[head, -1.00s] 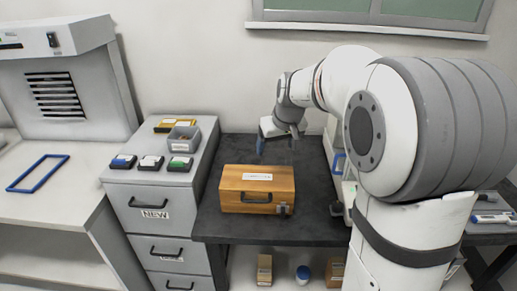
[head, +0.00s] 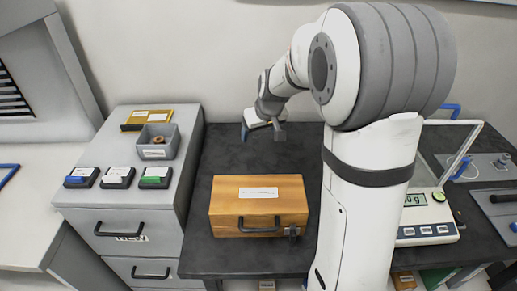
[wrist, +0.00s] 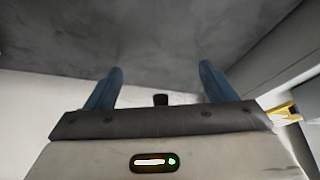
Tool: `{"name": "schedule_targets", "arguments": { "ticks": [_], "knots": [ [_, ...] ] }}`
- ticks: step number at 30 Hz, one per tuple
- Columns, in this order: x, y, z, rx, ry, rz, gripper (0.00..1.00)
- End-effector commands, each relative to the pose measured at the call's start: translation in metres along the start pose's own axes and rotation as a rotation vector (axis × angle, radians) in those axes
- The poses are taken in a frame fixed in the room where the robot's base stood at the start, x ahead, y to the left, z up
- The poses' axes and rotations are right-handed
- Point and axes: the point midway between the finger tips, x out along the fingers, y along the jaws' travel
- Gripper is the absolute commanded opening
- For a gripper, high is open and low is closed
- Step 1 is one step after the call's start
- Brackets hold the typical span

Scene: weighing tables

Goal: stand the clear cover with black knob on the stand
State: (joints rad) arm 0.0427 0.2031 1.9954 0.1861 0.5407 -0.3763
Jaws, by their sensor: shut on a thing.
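My gripper (head: 262,134) hangs over the dark table, behind the wooden case, with its fingers pointing down. In the wrist view the blue fingers of my gripper (wrist: 160,87) stand well apart. The black knob (wrist: 160,99) of the clear cover shows between them, close to the palm. My gripper is shut on the cover, whose clear walls I can hardly make out in either view. I cannot identify the stand for certain.
A wooden case (head: 259,206) sits on the dark table (head: 225,160). A grey drawer cabinet (head: 120,205) with small boxes and a grey bin (head: 157,141) stands left. A balance (head: 428,215) stands right, partly behind my arm. Bare tabletop lies behind the case.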

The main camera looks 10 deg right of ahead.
Motion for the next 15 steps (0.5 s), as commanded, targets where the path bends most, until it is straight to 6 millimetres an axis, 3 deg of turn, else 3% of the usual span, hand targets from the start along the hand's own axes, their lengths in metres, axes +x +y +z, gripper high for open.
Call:
{"name": "schedule_targets", "arguments": {
  "ticks": [15],
  "knots": [
    [0.053, -0.001, 0.024, -0.002, -0.001, 0.0, 0.54]
  ]
}}
